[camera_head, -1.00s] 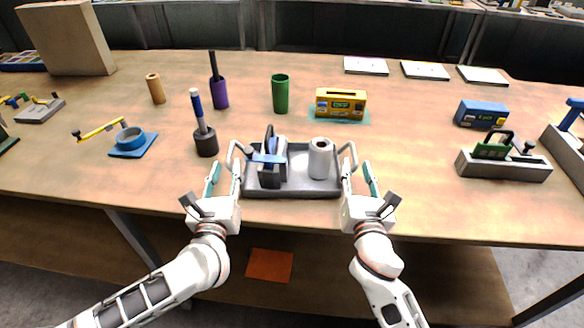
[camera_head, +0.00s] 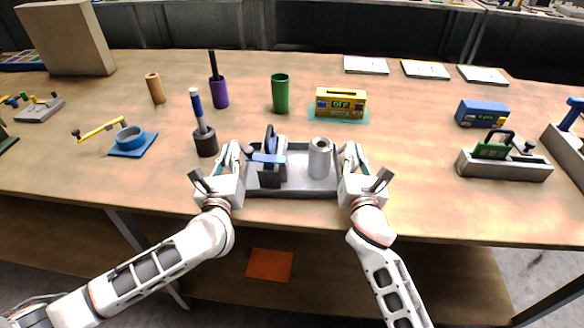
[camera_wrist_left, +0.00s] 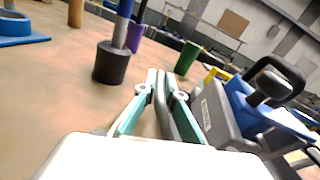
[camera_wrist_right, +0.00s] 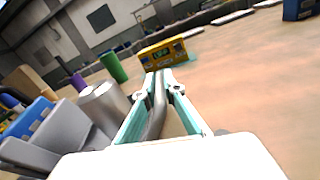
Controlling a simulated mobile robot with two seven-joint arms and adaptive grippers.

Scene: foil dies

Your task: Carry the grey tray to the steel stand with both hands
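The grey tray (camera_head: 300,190) sits on the wooden table near its front edge. It holds a blue-and-grey tool with a black handle (camera_head: 268,160) and a grey cylinder (camera_head: 320,158). My left gripper (camera_head: 234,150) is at the tray's left end; in the left wrist view its fingers (camera_wrist_left: 164,82) are closed around a grey handle bar. My right gripper (camera_head: 351,152) is at the right end; in the right wrist view its fingers (camera_wrist_right: 159,82) are closed around the other handle bar. I cannot pick out the steel stand with certainty.
A dark cup with a blue-handled tool (camera_head: 206,142) stands close left of the tray. A green cylinder (camera_head: 280,94) and a yellow device (camera_head: 341,104) stand behind it. Table between tray and block is clear.

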